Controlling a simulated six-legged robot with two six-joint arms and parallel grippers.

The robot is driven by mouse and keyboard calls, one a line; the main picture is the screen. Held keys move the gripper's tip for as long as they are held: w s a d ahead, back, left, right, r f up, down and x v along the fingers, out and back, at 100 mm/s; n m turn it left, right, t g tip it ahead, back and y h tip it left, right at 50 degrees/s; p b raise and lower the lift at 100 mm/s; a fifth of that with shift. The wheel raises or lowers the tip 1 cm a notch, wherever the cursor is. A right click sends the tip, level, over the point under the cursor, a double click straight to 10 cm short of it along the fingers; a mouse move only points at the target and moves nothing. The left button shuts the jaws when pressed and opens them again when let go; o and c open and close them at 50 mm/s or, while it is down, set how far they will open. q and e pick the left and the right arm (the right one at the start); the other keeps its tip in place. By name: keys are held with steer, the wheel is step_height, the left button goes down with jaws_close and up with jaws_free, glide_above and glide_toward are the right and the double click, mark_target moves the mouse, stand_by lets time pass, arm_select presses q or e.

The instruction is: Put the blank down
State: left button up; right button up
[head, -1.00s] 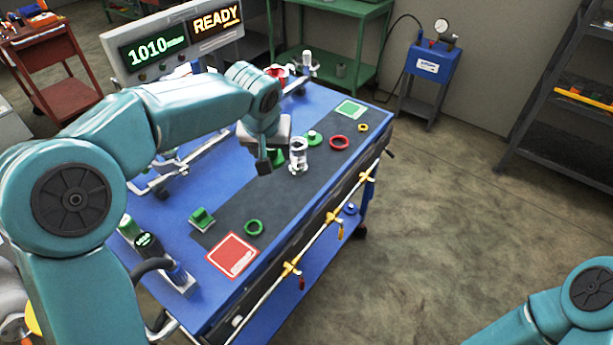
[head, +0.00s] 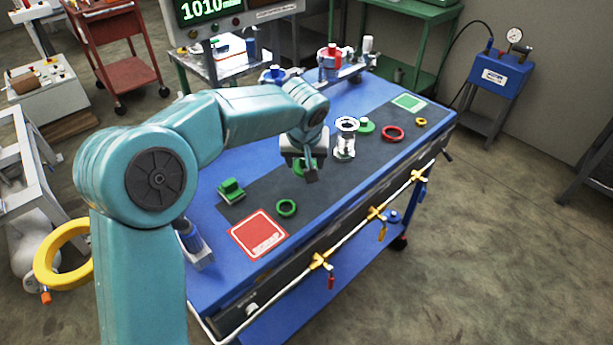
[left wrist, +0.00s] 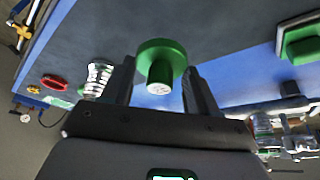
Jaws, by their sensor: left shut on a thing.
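The blank is a green disc with a short stem, its pale end facing the camera in the left wrist view (left wrist: 160,62). My left gripper (left wrist: 160,92) is shut on it, a dark finger on each side of the stem. The blank (head: 299,169) is partly hidden behind the fingers there. I cannot tell whether it touches the mat. My right gripper is not in view.
On the blue table stand a green block (head: 231,190), a green ring (head: 287,208), a red ring (head: 392,134), a small yellow ring (head: 421,121) and another green piece (head: 366,126). A red square (head: 258,235) and a green square (head: 408,102) mark opposite ends.

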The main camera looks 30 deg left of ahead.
mark_target(305, 185)
arm_select(q)
step_height(305, 185, down, 5)
steer(key=shift+w+a+f+b, duration=0.1)
steer(key=shift+b, duration=0.2)
steer(key=o, duration=1.1)
